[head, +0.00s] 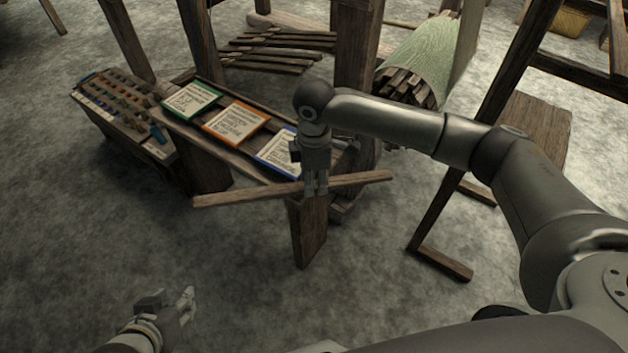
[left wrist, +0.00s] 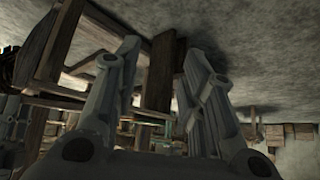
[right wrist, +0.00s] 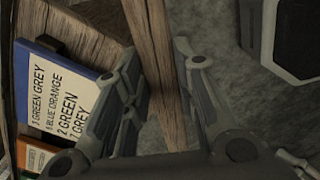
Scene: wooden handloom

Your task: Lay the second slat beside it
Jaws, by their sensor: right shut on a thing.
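A long wooden slat (head: 235,196) is held roughly level by my right gripper (head: 316,190), near the right end of a low wooden bench. In the right wrist view the slat (right wrist: 152,50) passes between the fingers of the right gripper (right wrist: 155,60), which is shut on it. My left gripper (head: 188,298) is low at the lower left of the head view, away from the slat. The left wrist view shows its fingers (left wrist: 163,50) apart with nothing between them. Several other slats (head: 275,48) lie in a loose group behind the bench. I cannot tell which is the first slat.
The bench tray (head: 235,157) carries green, orange and blue-bordered cards (head: 236,121). A rack of coloured pegs (head: 120,100) stands at left. A green cloth roll (head: 425,55) with wooden sticks is behind. Wooden posts (head: 357,45) rise nearby. The floor at front left is clear.

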